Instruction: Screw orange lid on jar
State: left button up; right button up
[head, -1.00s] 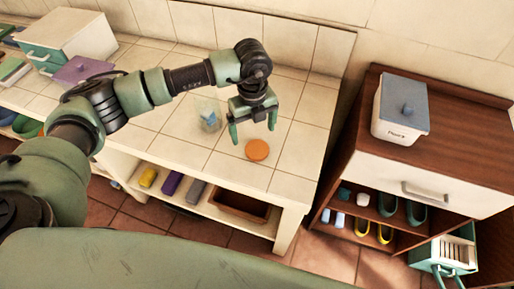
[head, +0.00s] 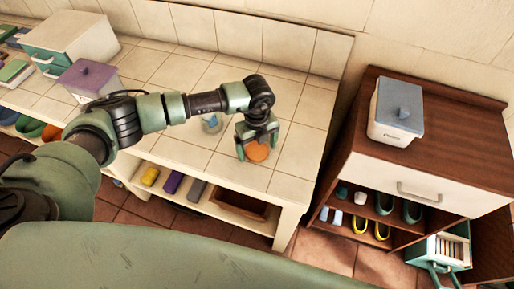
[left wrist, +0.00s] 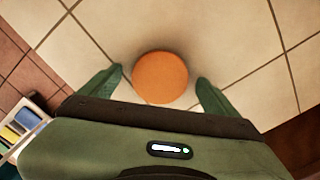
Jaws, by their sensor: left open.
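The orange lid (head: 257,151) lies flat on the tiled counter near its front right part. In the left wrist view the round lid (left wrist: 160,77) sits between and just beyond the two green fingertips. My left gripper (head: 257,150) is open above the lid, with one finger on either side of it; the fingers (left wrist: 160,84) do not touch the lid in the wrist view. A clear jar (head: 211,123) with something blue in it stands on the counter just left of the gripper, partly hidden by my arm. My right gripper is not in view.
A white box with a purple lid (head: 88,77) and a larger white and teal box (head: 70,42) stand at the left of the counter. A wooden cabinet (head: 455,105) with a blue-lidded container (head: 397,112) stands at right. The counter behind the gripper is clear.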

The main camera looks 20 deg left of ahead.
aim_at(257, 150)
pick_arm(q)
jog(key=shift+c, duration=0.3)
jog(key=c, duration=1.3)
jog(key=shift+r, duration=0.1)
jog(key=shift+r+b, duration=2.6)
jog(key=shift+r, duration=7.35)
